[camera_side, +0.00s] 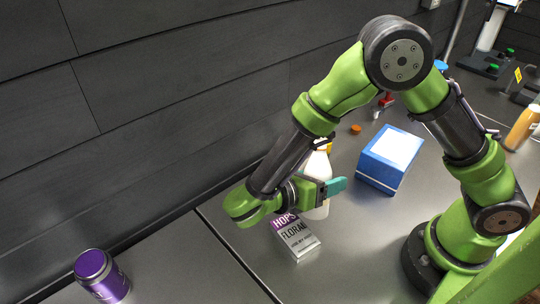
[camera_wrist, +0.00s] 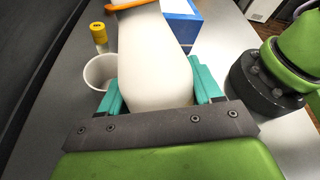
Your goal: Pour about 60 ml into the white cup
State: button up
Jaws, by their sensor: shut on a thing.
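My gripper (camera_wrist: 160,90) is shut on a white bottle (camera_wrist: 155,50), with one teal finger on each side of its body. In the side view, the bottle (camera_side: 318,166) looks about upright, and my gripper (camera_side: 325,190) grips it from the side. I cannot tell whether its base touches the table. The white cup (camera_wrist: 101,72) stands open at the top just left of the bottle in the wrist view, apart from it. Its inside looks pale, with no liquid that I can make out. The cup does not show clearly in the side view. An orange band (camera_wrist: 128,4) shows near the bottle's top.
A yellow-capped vial (camera_wrist: 98,36) stands beyond the cup. A blue box with a white top (camera_side: 390,158) stands right of the bottle. A hops box (camera_side: 297,239) is in front, and a purple can (camera_side: 101,275) is far left. An orange cap (camera_side: 356,129) lies behind.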

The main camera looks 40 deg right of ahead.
jog(key=shift+w+d+r+n+g+y, duration=0.2)
jog(key=shift+r+n+g+y, duration=0.2)
jog(key=shift+r+n+y, duration=0.25)
jog(key=shift+s+a+f+n+g+y, duration=0.25)
jog(key=shift+f+g+y, duration=0.1)
jog(key=shift+y, duration=0.3)
jog(key=shift+s+a+f+n+g+y, duration=0.2)
jog(key=shift+f+n+y, duration=0.1)
jog(key=shift+f, duration=0.3)
jog(key=shift+s+a+f+n+g+y, duration=0.1)
jog(key=shift+f+n+g+y, duration=0.15)
jog(key=shift+f, duration=0.3)
jog(key=shift+s+a+f+n+g+y, duration=0.2)
jog(key=shift+f+n+g+y, duration=0.1)
jog(key=shift+y, duration=0.25)
jog(key=shift+s+a+f+n+g+y, duration=0.15)
jog(key=shift+f+n+g+y, duration=0.15)
jog(key=shift+y, duration=0.2)
jog(key=shift+w+d+f+n+g+y, duration=0.1)
jog(key=shift+w+d+n+g+y, duration=0.1)
jog(key=shift+n+g+y, duration=0.25)
jog(key=shift+n+g+y, duration=0.3)
jog(key=shift+g+y, duration=0.15)
jog(key=shift+y, duration=0.1)
jog(key=shift+r, duration=0.25)
jog(key=shift+s+a+y, duration=0.25)
jog(key=shift+a+y, duration=0.05)
